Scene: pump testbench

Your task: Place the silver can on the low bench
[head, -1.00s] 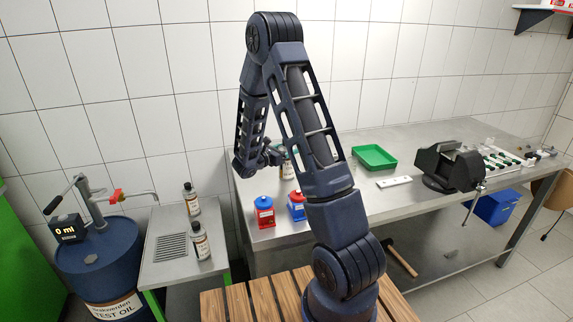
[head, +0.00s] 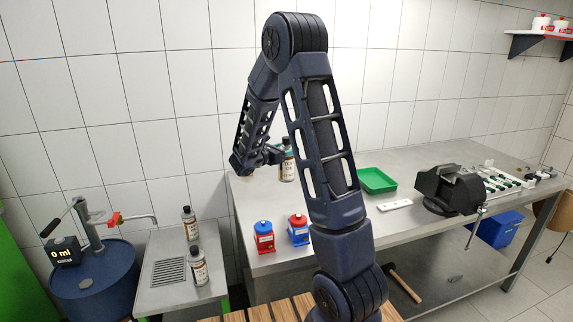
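A silver can (head: 287,165) with a dark cap and a printed label is upright at the fingertips of my gripper (head: 278,155), over the left part of the long steel workbench. My gripper appears shut on it, though the fingers are small and partly hidden by my arm. The can seems a little above the worktop. The low bench (head: 170,299) is the small steel table at the lower left, with a drain grate (head: 167,272). Two similar cans stand upright on it, one at the back (head: 190,223) and one nearer (head: 199,267).
A blue oil drum (head: 95,285) with a pump stands left of the low bench. The low bench's front left is clear.

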